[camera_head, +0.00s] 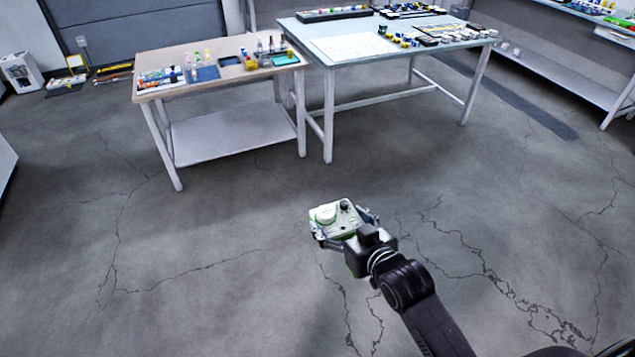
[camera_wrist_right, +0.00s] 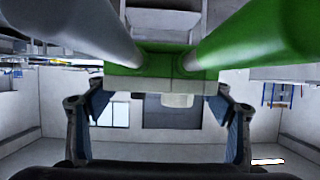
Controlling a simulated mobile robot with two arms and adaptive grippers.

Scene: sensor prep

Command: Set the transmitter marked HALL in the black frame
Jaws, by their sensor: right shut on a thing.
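My right gripper (camera_head: 345,223) is shut on a white and green transmitter (camera_head: 328,214) with a round cap and a dark knob on top. It holds the transmitter in the air over open floor, in front of the tables. No marking on it can be read. In the right wrist view the transmitter's green and white body (camera_wrist_right: 160,60) sits between the two fingers, with large grey and green cylinders close to the camera. A small dark-rimmed frame (camera_head: 229,62) lies on the wooden-topped table; I cannot tell whether it is the black frame. My left gripper is out of view.
The wooden-topped table (camera_head: 215,82) carries bottles, a blue mat and a green tray. The pale blue table (camera_head: 400,56) to its right carries a white sheet, small parts and dark racks. Shelving stands at the far right. The cracked floor between me and the tables is clear.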

